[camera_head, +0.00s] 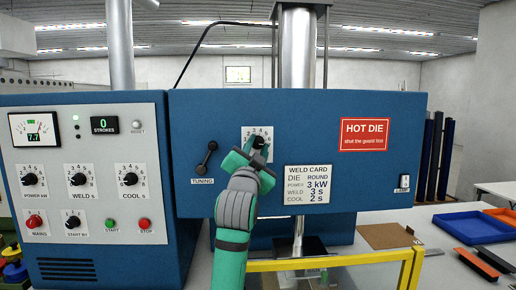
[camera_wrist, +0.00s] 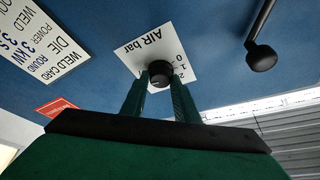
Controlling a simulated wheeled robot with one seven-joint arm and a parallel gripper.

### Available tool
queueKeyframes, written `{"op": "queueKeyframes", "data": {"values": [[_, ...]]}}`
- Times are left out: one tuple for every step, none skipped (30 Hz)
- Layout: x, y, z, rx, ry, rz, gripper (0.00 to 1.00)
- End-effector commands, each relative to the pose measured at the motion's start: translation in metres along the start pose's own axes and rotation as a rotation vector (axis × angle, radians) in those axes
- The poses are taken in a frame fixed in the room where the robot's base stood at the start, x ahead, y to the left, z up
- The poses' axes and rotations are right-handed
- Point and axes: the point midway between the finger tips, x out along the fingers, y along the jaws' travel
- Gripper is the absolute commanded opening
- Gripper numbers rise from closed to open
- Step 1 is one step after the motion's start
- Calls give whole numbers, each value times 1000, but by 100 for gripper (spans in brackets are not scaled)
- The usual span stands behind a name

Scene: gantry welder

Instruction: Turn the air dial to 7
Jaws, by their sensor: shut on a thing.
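The air dial is a black round knob on a white plate (camera_head: 249,132) on the blue front panel. In the wrist view the knob (camera_wrist: 160,72) stands out from the plate (camera_wrist: 158,50), which reads "AIR bar" with numbers, upside down there. My gripper (camera_head: 258,147) is at the dial, its green fingers (camera_wrist: 160,90) on either side of the knob and shut on it. In the head view the knob (camera_head: 258,142) is partly hidden by my gripper. Some numbers are covered, and I cannot tell which one the knob points to.
The black tuning lever (camera_head: 206,158) sticks out just left of the dial; it also shows in the wrist view (camera_wrist: 262,50). The weld card (camera_head: 308,184) and red hot die sign (camera_head: 365,133) are flat on the panel at right. A yellow guard frame (camera_head: 330,262) stands below.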

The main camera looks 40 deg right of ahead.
Motion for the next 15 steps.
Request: {"op": "queueKeyframes", "data": {"values": [[0, 0, -1, 26, 1, 10, 5], [-1, 0, -1, 38, 1, 16, 5], [-1, 0, -1, 55, 1, 22, 5], [-1, 0, -1, 65, 2, 27, 5], [0, 0, -1, 74, 3, 32, 5], [0, 1, -2, 85, 3, 37, 5], [0, 1, -2, 93, 3, 40, 5], [0, 1, -2, 100, 3, 43, 5], [0, 1, -2, 107, 4, 46, 5], [0, 1, -2, 111, 4, 49, 5], [0, 1, -3, 115, 5, 51, 5], [0, 2, -3, 118, 5, 52, 5], [0, 2, -3, 120, 5, 53, 5], [0, 2, -3, 122, 5, 54, 5], [0, 2, -3, 124, 5, 55, 5]]}}
